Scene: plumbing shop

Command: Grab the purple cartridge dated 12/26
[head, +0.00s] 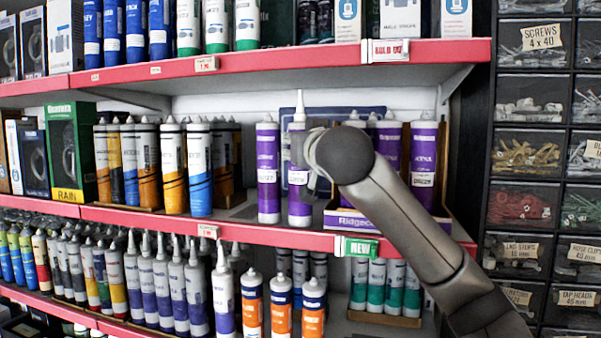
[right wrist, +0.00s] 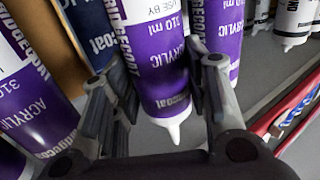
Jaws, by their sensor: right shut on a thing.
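Purple cartridges stand on the middle shelf in the head view. My right gripper (head: 312,162) is shut on one purple cartridge (head: 299,207), which is upright near the shelf's front edge. The right wrist view shows this cartridge (right wrist: 160,62) upside down between the two fingers of my right gripper (right wrist: 163,95). Its white label is too small to read surely, and the wrist view shows only part of the "USE BY" print. Another purple cartridge (head: 268,155) stands just to its left. My left gripper is not in view.
More purple cartridges (head: 424,150) stand in a display box (head: 345,218) behind my right arm. Blue and orange cartridges (head: 199,170) stand to the left. The red shelf edge (head: 150,217) runs in front, and the upper shelf (head: 250,62) is overhead. Screw drawers (head: 525,155) are at right.

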